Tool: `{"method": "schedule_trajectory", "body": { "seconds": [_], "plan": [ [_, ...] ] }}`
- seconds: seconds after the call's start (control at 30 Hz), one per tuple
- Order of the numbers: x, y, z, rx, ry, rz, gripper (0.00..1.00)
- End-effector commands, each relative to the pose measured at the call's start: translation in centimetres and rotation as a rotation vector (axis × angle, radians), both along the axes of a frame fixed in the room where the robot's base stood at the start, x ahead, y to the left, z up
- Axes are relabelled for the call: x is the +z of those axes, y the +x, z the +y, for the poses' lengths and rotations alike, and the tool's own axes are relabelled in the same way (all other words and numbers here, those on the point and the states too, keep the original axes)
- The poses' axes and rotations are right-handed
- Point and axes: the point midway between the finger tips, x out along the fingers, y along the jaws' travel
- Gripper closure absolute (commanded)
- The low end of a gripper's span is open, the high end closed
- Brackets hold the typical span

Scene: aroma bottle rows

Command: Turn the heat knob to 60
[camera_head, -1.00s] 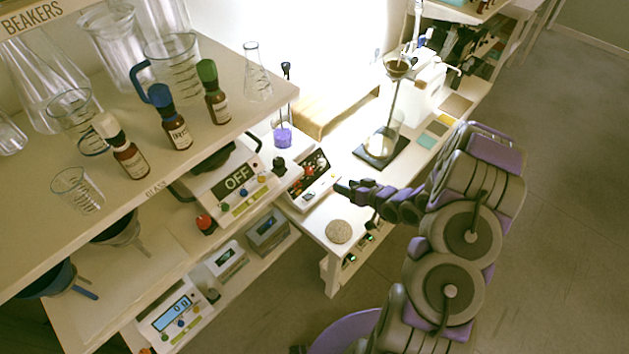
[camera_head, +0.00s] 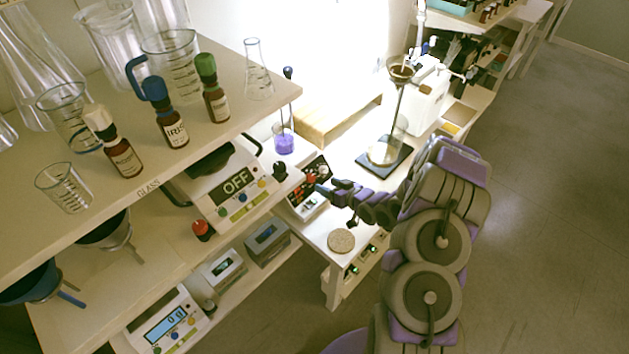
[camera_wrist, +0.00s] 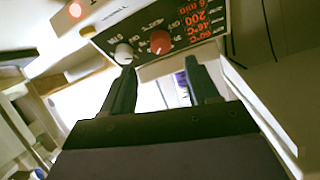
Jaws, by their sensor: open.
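A control box (camera_head: 308,203) with a dark front panel stands on the low white bench in the head view. In the wrist view its panel (camera_wrist: 205,27) shows a red knob (camera_wrist: 160,42), a white knob (camera_wrist: 124,54) and glowing red readouts. One readout reads 200; the others are hard to read. I cannot read which knob is labelled heat. My gripper (camera_wrist: 160,72) is open, its fingers below the two knobs in the wrist view and apart from the red knob. In the head view my gripper (camera_head: 322,189) is right beside the panel, partly hiding it.
A beaker of purple liquid (camera_head: 284,144) stands behind the box. A scale reading OFF (camera_head: 237,187) is to the left, below a shelf with bottles and glassware. A round cork mat (camera_head: 341,241) lies in front. A funnel stand (camera_head: 384,158) is behind my arm.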

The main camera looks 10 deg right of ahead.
Motion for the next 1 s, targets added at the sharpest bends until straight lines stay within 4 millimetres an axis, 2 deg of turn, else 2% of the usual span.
{"method": "schedule_trajectory", "body": {
  "seconds": [0.2, 0.5, 0.9, 1.0],
  "plan": [
    [-1.6, 3.0, 1.9, 0.004, -0.003, -0.001, 0.4],
    [-2.8, 5.9, 3.5, 0.002, -0.001, -0.001, 0.4],
    [-3.0, 6.3, 3.8, 0.0, 0.001, 0.0, 0.4],
    [-3.0, 6.3, 3.8, 0.0, 0.001, 0.0, 0.49]
  ]
}}
